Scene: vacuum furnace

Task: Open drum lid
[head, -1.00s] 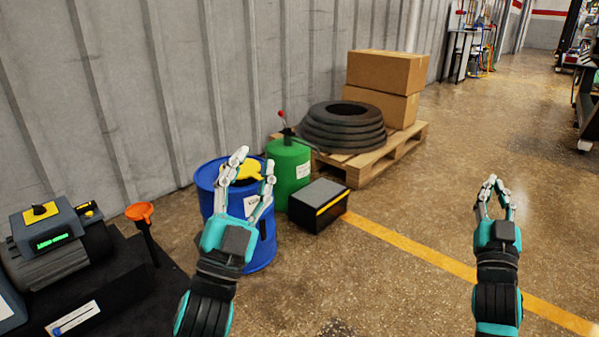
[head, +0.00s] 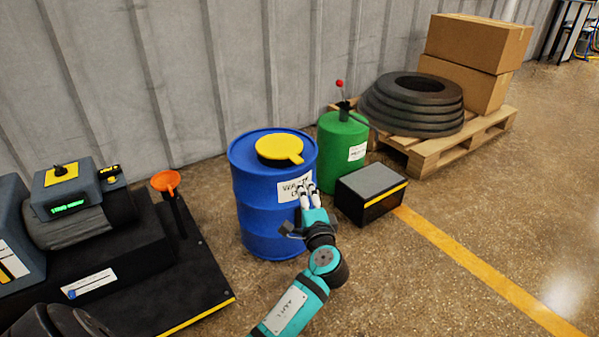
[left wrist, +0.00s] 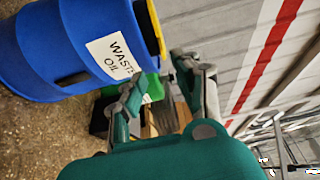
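The blue drum (head: 262,205) stands upright on the floor, with a white "Waste Oil" label on its side. A round yellow lid (head: 280,147) with a tab toward the front right lies flat on its top. In the left wrist view the drum (left wrist: 60,45) is at the left, and the yellow lid (left wrist: 153,25) shows as a narrow edge. My left gripper (head: 305,187) is in front of the drum's right side, below the lid, overlapping the label. In the left wrist view its fingers (left wrist: 158,75) are apart with nothing between them. My right gripper is out of view.
A green canister (head: 341,135) with a red-tipped lever stands right of the drum, and a black box (head: 371,194) sits before it. A pump unit (head: 80,230) with an orange funnel (head: 166,181) is at the left. A pallet (head: 440,152) holds tires and cartons. Floor at front right is clear.

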